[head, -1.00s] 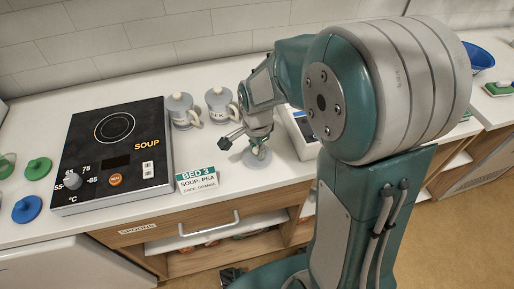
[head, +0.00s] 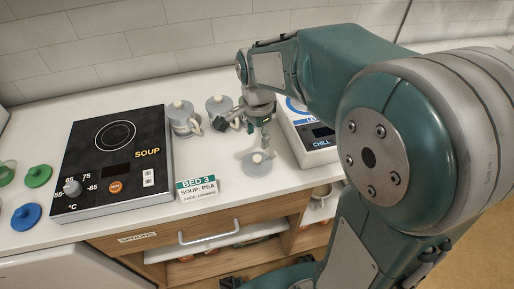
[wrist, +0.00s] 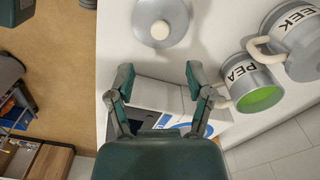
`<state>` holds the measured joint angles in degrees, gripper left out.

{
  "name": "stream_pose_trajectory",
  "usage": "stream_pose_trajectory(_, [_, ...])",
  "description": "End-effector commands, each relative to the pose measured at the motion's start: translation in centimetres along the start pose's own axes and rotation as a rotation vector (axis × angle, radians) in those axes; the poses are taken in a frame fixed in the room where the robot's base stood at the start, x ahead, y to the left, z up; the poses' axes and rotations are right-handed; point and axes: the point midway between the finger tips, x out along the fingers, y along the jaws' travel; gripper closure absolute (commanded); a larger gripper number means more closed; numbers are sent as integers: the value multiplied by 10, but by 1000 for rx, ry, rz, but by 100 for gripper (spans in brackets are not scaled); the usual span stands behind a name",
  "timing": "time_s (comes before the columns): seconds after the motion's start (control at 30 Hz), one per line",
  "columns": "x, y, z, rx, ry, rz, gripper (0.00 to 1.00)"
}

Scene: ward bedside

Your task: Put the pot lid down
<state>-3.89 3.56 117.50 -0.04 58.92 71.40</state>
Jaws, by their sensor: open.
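The grey pot lid (head: 257,162) with its pale knob lies flat on the white counter, in front of the pots. It also shows at the top of the wrist view (wrist: 160,27). My gripper (head: 263,138) is open, empty and raised just behind the lid, apart from it. In the wrist view its spread fingers (wrist: 157,78) have only counter and the white device between them. The pot marked PEA (wrist: 258,90) stands uncovered with green soup inside; in the head view it seems hidden behind my gripper.
Two lidded grey pots (head: 181,117) stand beside the black SOUP hotplate (head: 112,155). A white CHILL device (head: 313,137) is right of the lid. A BED 3 card (head: 198,189) stands near the front edge. Green (head: 38,176) and blue (head: 26,216) lids lie far left.

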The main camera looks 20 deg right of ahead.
Motion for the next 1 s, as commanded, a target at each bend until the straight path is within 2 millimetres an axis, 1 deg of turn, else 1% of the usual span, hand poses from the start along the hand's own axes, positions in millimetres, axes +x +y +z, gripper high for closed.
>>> stream_pose_trajectory(0.03, [-9,0,0,0,1,-4,33])
stream_pose_trajectory(0.1, [-19,0,0,0,1,-3,33])
stream_pose_trajectory(0.27, [-30,1,0,-3,0,-1,33])
stream_pose_trajectory(0.37, [-38,7,1,-46,8,-21,33])
stream_pose_trajectory(0.47, [-50,23,4,-156,29,-67,33])
stream_pose_trajectory(0.6, [-67,53,10,-371,84,-143,33])
stream_pose_trajectory(0.7, [-75,75,15,-524,134,-189,33])
stream_pose_trajectory(0.83, [-82,102,21,-719,213,-238,33])
stream_pose_trajectory(1.0, [-83,133,30,-962,331,-280,33])
